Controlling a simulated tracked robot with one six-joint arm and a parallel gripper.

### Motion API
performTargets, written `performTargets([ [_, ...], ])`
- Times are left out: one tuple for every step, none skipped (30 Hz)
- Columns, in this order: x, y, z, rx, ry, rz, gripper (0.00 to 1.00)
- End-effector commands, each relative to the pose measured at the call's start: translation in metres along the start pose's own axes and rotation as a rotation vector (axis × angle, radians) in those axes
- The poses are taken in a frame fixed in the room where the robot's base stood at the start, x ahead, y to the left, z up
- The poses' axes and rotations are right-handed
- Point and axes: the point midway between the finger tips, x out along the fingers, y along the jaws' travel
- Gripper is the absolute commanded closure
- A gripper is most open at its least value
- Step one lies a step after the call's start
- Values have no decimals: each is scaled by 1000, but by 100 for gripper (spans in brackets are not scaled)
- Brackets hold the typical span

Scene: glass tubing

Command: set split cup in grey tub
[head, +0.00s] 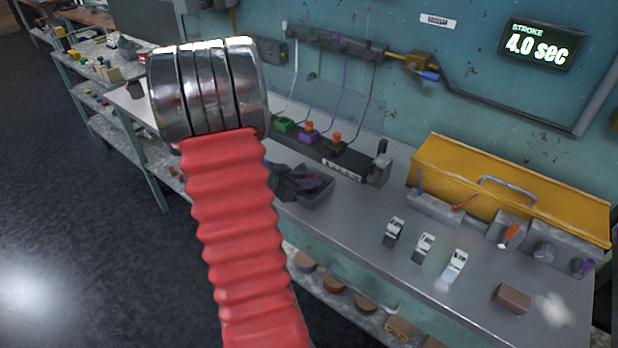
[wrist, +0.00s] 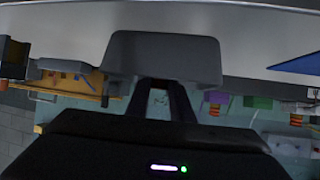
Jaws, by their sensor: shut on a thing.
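In the wrist view my gripper (wrist: 162,84) has two dark fingers closed on a smooth grey piece (wrist: 165,55), which I take to be the split cup; no split shows from here. In the head view my red ribbed arm with its silver rings fills the left middle and hides the held piece. A dark grey open container, probably the grey tub (head: 318,191), stands on the bench just right of the sleeve. Dark and purplish shapes show in or over it; I cannot tell whether they are contents or part of my gripper.
Three small black-and-white pieces, including a middle one (head: 424,247), and a brown block (head: 511,298) lie on the bench. A dark rack with green, purple and orange parts (head: 308,134) runs along the wall.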

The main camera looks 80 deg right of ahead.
Motion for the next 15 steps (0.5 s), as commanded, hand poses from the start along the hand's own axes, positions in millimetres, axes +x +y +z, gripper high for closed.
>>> performTargets([
  [0,0,0,0,0,0,100],
  [0,0,0,0,0,0,100],
  [0,0,1,-1,0,0,100],
  [1,0,2,-1,0,0,100],
  [1,0,2,-1,0,0,100],
  [1,0,2,0,0,0,77],
  [1,0,2,0,0,0,75],
  [1,0,2,0,0,0,73],
  [1,0,2,0,0,0,70],
  [1,0,2,0,0,0,68],
  [1,0,2,0,0,0,66],
  [1,0,2,0,0,0,63],
  [1,0,2,0,0,0,61],
  [1,0,2,0,0,0,61],
  [1,0,2,0,0,0,61],
])
